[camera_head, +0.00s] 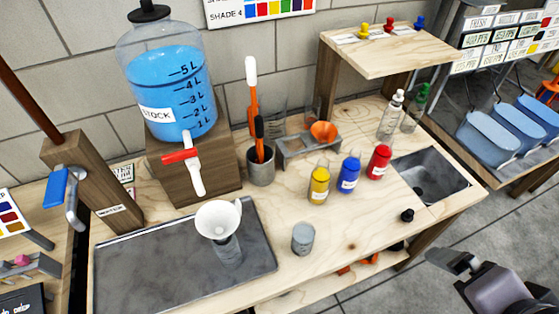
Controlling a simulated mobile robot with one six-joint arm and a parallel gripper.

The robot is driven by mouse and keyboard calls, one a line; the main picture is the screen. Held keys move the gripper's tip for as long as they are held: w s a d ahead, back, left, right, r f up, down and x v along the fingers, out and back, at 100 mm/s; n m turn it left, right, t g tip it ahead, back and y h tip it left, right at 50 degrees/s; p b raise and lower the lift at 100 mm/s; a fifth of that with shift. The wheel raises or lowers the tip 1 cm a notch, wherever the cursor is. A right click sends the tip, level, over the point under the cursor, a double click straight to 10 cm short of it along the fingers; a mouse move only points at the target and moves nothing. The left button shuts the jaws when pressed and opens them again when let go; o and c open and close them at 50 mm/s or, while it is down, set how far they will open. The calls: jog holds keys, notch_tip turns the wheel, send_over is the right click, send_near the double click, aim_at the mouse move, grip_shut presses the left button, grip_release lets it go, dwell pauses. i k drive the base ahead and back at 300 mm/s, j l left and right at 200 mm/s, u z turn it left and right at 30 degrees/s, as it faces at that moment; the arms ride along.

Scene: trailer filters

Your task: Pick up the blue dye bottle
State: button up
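The blue dye bottle (349,174) stands upright on the wooden bench (340,236). It has a pale label on its front. It stands between a yellow bottle (319,185) on its left and a red bottle (379,162) on its right, with small gaps. My gripper (462,262) is at the lower right, off the bench's right edge and well away from the blue bottle. One dark finger shows clearly. The other finger is not clearly seen, so its opening cannot be told. Nothing is seen held in it.
A grey sink (431,174) lies right of the bottles. A small black object (407,215) and a grey cup (303,238) are in front.

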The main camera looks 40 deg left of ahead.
aim_at(351, 167)
jog(key=j+u, duration=0.1)
jog(key=u, duration=0.3)
jog(key=j+u, duration=0.1)
jog(key=u, duration=0.3)
jog(key=j+u, duration=0.15)
jog(key=u, duration=0.25)
jog(key=j+u, duration=0.1)
jog(key=u, duration=0.3)
jog(key=j+u, duration=0.1)
jog(key=u, duration=0.3)
jog(key=z, duration=1.35)
jog(key=i+j+z, duration=0.1)
jog(key=z, duration=0.15)
jog(key=j+z, duration=0.3)
jog(key=i+l, duration=0.05)
